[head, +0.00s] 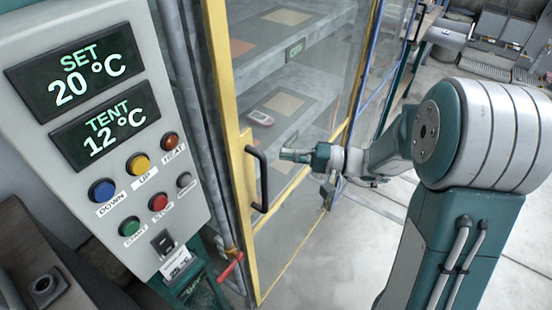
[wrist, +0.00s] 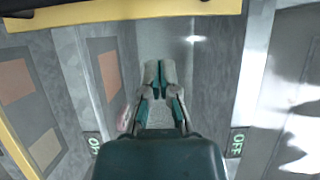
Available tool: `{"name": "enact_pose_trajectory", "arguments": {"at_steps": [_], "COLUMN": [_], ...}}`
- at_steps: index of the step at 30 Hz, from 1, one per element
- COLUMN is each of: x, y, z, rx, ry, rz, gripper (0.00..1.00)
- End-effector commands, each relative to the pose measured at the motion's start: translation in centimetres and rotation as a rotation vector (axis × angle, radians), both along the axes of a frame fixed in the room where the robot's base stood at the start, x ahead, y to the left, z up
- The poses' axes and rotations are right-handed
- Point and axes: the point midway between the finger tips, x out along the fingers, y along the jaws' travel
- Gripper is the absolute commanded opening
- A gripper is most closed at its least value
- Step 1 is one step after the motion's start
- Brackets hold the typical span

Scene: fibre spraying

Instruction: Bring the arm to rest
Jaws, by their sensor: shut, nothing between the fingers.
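My arm (head: 455,210) reaches from the right of the head view toward the glass booth. My gripper (head: 284,155) points left, a little to the right of the black door handle (head: 261,180), and looks apart from it. In the wrist view my gripper (wrist: 160,70) has its fingers together with nothing between them.
The yellow-framed glass door (head: 237,150) stands in front of shelves with panels. The control panel (head: 130,190) on the left reads SET 20 °C and TENT 12 °C, with several buttons below. A red-handled valve (head: 232,265) sits low beside the door. Open floor (head: 350,265) lies below the arm.

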Motion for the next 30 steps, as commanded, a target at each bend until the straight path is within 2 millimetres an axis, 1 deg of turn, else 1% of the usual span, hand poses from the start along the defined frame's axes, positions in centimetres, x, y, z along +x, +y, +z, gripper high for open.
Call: {"name": "enact_pose_trajectory", "arguments": {"at_steps": [1,9,12,15,20,23,26,29,30], "x": [-0.3,-1.4,-1.7,-1.9,-2.0,-2.2,-3.5,-5.8,-6.9], "y": [-1.4,-6.2,-7.4,-8.1,-8.3,-8.0,-6.9,-5.3,-4.8], "z": [0.1,0.0,0.0,0.0,0.0,0.1,0.6,1.0,1.1], "rx": [0.001,-0.002,-0.002,-0.001,-0.002,-0.013,-0.081,-0.212,-0.275], "ry": [0.0,0.0,0.0,0.0,0.0,0.004,0.026,0.067,0.084], "rz": [-0.008,-0.005,-0.004,-0.003,-0.001,0.009,0.058,0.134,0.162], "gripper": [0.0,0.0,0.0,0.0,0.0,0.0,0.0,0.0,0.0]}}
